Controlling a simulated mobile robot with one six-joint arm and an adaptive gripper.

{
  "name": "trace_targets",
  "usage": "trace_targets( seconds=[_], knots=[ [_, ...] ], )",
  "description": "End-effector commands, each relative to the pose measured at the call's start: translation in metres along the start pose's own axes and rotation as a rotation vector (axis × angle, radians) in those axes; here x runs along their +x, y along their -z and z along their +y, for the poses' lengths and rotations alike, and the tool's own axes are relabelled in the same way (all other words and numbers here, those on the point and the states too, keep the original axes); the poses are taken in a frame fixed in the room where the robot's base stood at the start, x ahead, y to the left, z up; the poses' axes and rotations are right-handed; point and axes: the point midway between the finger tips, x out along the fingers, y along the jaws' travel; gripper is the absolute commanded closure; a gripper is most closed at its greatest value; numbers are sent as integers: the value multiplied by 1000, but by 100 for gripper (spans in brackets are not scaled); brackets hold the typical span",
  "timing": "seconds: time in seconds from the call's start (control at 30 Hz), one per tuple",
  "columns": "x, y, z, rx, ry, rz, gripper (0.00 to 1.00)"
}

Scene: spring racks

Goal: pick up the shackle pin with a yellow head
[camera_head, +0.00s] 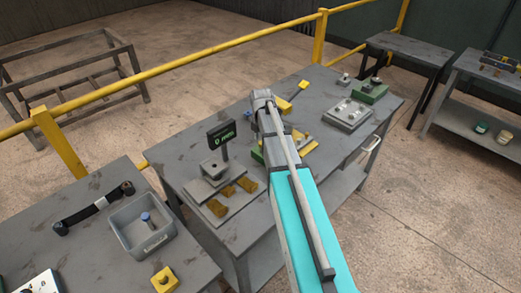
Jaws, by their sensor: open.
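I cannot single out the shackle pin with a yellow head for certain. A small yellow piece (303,84) lies at the back of the middle table, near a flat yellow item (284,106). A yellow block (165,280) with a small knob on top sits at the front edge of the left table. More yellow parts (309,147) show partly behind my arm. My arm reaches over the middle table, and its far joint is above the tabletop. My gripper cannot be made out; the arm hides what is behind it.
The middle table (190,160) holds a small sign (222,135), a board with brown pieces, a grey plate with pale knobs (348,115) and a green block (372,92). A grey bin (118,215) with a blue-topped part stands on the left table. A yellow rail (190,60) runs behind.

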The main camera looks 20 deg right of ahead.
Motion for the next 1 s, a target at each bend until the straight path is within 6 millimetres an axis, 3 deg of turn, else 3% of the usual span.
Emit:
trace_targets(
  seconds=[1.0],
  knots=[
    [52, -4, 1, 0, 0, -1, 41]
  ],
)
